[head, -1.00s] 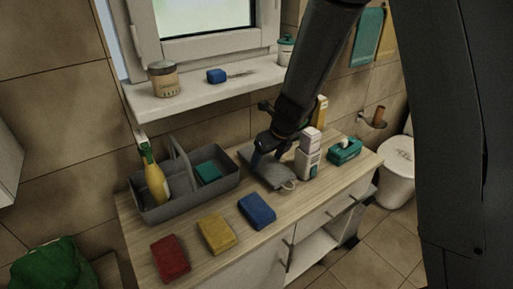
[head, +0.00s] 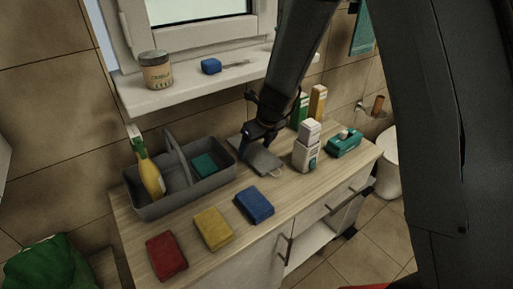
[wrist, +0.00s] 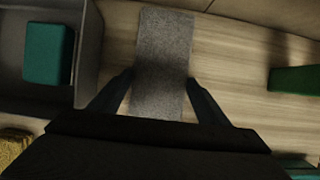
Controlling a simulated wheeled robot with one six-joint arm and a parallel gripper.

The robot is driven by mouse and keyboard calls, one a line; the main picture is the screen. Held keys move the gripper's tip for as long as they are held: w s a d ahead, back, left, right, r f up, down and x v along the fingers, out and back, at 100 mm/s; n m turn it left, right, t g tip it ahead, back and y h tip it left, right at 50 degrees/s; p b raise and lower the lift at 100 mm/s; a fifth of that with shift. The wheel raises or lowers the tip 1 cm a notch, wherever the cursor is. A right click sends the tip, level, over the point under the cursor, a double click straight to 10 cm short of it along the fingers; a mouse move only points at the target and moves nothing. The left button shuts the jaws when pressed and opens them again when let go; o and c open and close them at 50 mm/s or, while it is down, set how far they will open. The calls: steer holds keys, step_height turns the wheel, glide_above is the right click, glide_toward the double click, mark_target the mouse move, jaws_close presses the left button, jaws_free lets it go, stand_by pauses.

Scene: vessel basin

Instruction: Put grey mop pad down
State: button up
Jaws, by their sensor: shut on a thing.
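The grey mop pad (head: 262,160) is a flat grey rectangle with a small light loop at its near end. It is at the counter's surface, between the grey caddy and the white bottle. In the wrist view the pad (wrist: 161,60) runs lengthwise between my fingers. My gripper (head: 250,146) is over the pad's left part, pointing down, and shut on it. In the wrist view my gripper (wrist: 158,92) has one finger at each long side of the pad. I cannot tell whether the pad's whole underside touches the counter.
The wooden counter (head: 190,235) also holds a grey caddy (head: 160,211) with a yellow bottle and green sponge. Red (head: 166,256), yellow (head: 214,229) and blue (head: 255,205) sponges lie in front. A white bottle (head: 304,156) and a teal box (head: 345,143) stand right.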

steer(key=o, duration=0.8)
steer(key=shift+f, duration=0.1)
steer(key=shift+c, duration=0.2)
steer(key=shift+r, duration=0.2)
steer(key=s+d+b, duration=0.1)
steer(key=s+d, duration=0.1)
steer(key=s, duration=0.1)
steer(key=s+d+b, duration=0.2)
steer(key=s, duration=0.2)
steer(key=s+d+r+b, duration=0.1)
steer(key=s+d+b, duration=0.1)
steer(key=s+d, duration=0.1)
steer(key=shift+s, duration=0.15)
